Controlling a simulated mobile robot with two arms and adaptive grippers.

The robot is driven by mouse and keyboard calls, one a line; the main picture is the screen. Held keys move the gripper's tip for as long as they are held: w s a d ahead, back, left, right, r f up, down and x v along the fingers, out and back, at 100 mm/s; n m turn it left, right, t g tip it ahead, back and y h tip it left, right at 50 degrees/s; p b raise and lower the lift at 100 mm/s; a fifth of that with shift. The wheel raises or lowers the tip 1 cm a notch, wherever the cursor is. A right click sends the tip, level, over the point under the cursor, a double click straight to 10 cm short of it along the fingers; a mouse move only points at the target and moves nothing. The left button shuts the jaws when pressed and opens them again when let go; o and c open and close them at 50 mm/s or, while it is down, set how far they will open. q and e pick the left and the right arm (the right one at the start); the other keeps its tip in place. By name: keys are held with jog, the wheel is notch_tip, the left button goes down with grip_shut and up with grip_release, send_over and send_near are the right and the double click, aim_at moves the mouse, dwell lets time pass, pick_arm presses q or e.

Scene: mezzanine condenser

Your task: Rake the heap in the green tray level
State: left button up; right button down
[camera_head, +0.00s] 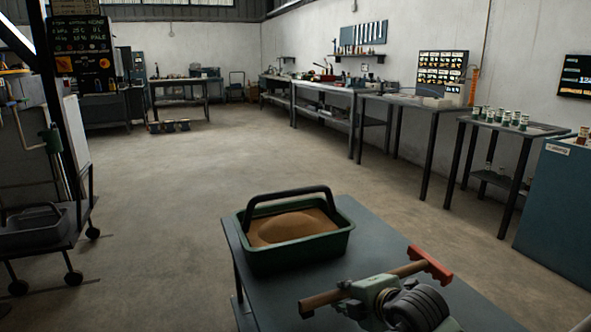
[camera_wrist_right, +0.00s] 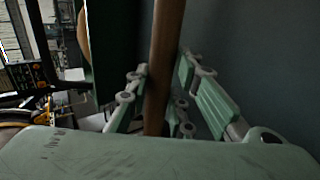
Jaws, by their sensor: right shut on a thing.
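The green tray (camera_head: 300,257) stands on a dark table, with a black carry handle arching over it. A brown heap (camera_head: 290,227) lies in it, mounded in the middle. A rake (camera_head: 405,268) has a wooden handle and a red head (camera_head: 430,264). My right gripper (camera_head: 352,291) is shut around the handle and holds the rake to the right of the tray, apart from it. In the right wrist view, the wooden handle (camera_wrist_right: 165,60) passes between the green fingers (camera_wrist_right: 160,100). My left gripper is in neither view.
The table (camera_head: 375,232) has a bare top around the tray. A dark cart (camera_head: 35,235) on wheels stands at the left. Benches line the right wall, one with several small cans (camera_head: 500,117). A blue cabinet (camera_head: 560,205) stands at the right edge. The floor (camera_head: 180,190) behind is open.

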aim_at(346, 317)
notch_tip(346, 317, down, 4)
jog(key=shift+r+b, duration=0.1)
jog(key=shift+b, duration=0.3)
jog(key=shift+s+d+r, duration=0.1)
jog(key=shift+s+r, duration=0.15)
jog(key=shift+r, duration=0.1)
jog(key=shift+s+r, duration=0.15)
jog(key=shift+s, duration=0.05)
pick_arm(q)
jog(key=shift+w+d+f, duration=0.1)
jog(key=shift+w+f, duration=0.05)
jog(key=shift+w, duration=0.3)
pick_arm(e)
jog(key=shift+w, duration=0.15)
